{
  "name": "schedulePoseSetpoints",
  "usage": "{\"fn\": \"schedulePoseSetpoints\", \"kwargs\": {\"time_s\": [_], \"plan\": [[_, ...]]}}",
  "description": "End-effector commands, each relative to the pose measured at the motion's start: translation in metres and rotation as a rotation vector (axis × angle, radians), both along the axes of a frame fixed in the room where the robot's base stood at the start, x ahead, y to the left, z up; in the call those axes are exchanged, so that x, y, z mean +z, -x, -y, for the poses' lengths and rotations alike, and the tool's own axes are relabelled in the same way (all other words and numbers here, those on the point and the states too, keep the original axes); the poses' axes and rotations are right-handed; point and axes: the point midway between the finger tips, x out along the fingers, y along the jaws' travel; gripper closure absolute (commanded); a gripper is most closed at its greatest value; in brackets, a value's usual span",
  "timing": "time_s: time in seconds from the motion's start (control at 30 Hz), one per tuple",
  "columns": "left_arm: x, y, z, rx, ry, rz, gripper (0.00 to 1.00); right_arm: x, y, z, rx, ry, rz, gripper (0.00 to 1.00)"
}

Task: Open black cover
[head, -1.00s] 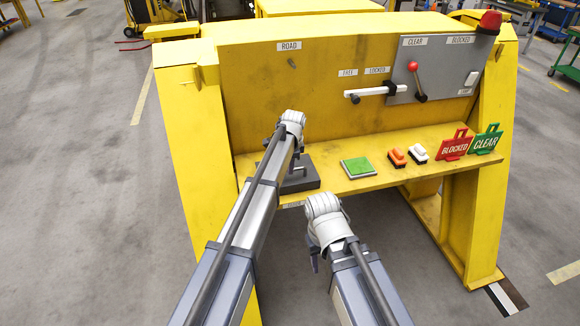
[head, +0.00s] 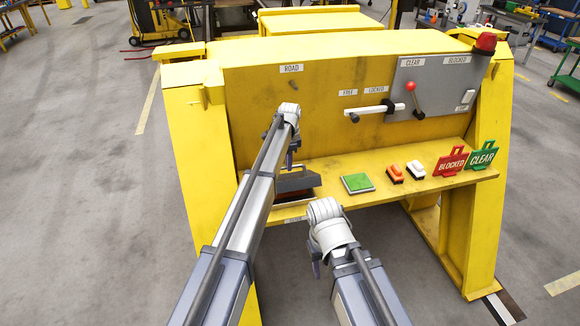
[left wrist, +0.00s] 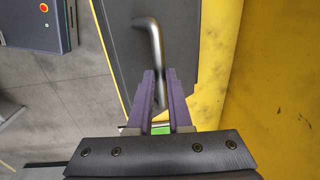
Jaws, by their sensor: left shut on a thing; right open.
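The black cover (head: 300,183) is on the left part of the yellow shelf, tilted up, with a dark reddish opening (head: 293,197) showing below its front edge. In the left wrist view the cover (left wrist: 188,35) is a dark plate with a bent metal handle (left wrist: 157,50). My left gripper (head: 290,160) is above the cover. Its purple fingers (left wrist: 161,80) are shut on the handle. My right gripper (head: 316,268) hangs in front of the shelf, open and apart from the cover; its fingers are mostly hidden behind its wrist.
A white lever (head: 375,109) and red-knobbed lever (head: 413,95) are on the back panel.

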Motion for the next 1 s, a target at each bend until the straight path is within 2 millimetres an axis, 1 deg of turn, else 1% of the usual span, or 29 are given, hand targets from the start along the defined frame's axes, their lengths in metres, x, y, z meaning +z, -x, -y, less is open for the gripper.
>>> {"fn": "schedulePoseSetpoints", "kwargs": {"time_s": [0.03, 0.13, 0.7, 0.73, 0.97, 1.0], "plan": [[0.002, -0.0099, -0.0039, 0.004, -0.004, 0.012, 1.0, 0.0016, 0.0, 0.0, 0.0, 0.0, 0.0, 0.5], [0.0033, -0.0131, -0.0054, 0.004, -0.004, 0.012, 1.0, 0.003, 0.0, 0.0, 0.0, 0.0, 0.0, 0.5], [0.0041, -0.0154, -0.0072, 0.005, -0.005, 0.012, 1.0, 0.0038, 0.0, 0.0, 0.0, 0.0, 0.0, 0.5], [0.0041, -0.0154, -0.0071, 0.005, -0.005, 0.012, 0.79, 0.0038, 0.0, 0.0, 0.0, 0.0, 0.0, 0.5], [0.0045, -0.0139, -0.0058, 0.004, -0.003, 0.01, 0.54, 0.0042, 0.0, 0.0, 0.0, 0.0, 0.0, 0.5], [0.0046, -0.0136, -0.0056, 0.003, -0.003, 0.01, 0.53, 0.0043, 0.0, 0.0, 0.0, 0.0, 0.0, 0.5]]}}
